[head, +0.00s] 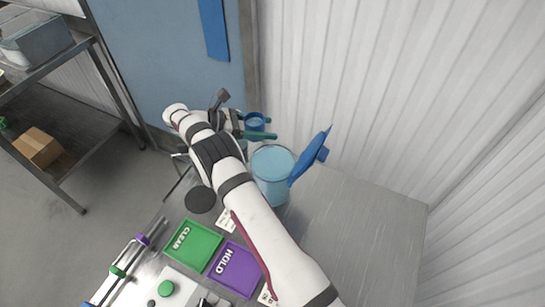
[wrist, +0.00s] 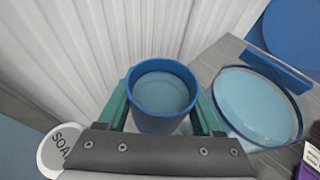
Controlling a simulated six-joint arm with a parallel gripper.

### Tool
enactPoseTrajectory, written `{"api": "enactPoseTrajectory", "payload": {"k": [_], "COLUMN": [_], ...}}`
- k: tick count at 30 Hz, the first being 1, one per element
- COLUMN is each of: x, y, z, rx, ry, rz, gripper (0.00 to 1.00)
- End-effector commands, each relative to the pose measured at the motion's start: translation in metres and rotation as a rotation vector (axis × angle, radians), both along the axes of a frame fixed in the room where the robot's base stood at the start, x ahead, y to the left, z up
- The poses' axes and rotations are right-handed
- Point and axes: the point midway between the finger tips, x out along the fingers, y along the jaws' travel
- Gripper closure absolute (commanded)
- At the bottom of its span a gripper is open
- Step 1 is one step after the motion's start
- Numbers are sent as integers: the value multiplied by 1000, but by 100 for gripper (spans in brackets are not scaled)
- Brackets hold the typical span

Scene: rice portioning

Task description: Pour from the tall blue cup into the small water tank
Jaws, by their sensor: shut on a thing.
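My gripper (head: 258,127) has green fingers and is shut on the tall blue cup (head: 254,123). In the wrist view the cup (wrist: 163,112) sits between the two fingers, looks roughly upright, and has pale blue liquid inside. The small water tank (head: 271,190) is a clear, blue-tinted round container near the table's back edge. In the head view the cup is behind and slightly left of the tank, apart from it. The tank also shows at the right in the wrist view (wrist: 232,128), with pale blue water inside. The cup's lower part is hidden.
A round white SOAP item (wrist: 57,150) shows lower left. The table's right side is bare.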

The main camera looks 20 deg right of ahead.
Motion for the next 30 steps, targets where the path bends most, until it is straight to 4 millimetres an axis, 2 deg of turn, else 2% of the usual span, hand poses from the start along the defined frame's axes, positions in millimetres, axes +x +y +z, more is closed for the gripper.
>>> {"api": "enactPoseTrajectory", "payload": {"k": [11,30], "x": [-1,-20], "y": [0,-1], "z": [6,51], "rx": [2,28], "ry": [-29,-308], "rz": [4,3], "gripper": [95,95]}}
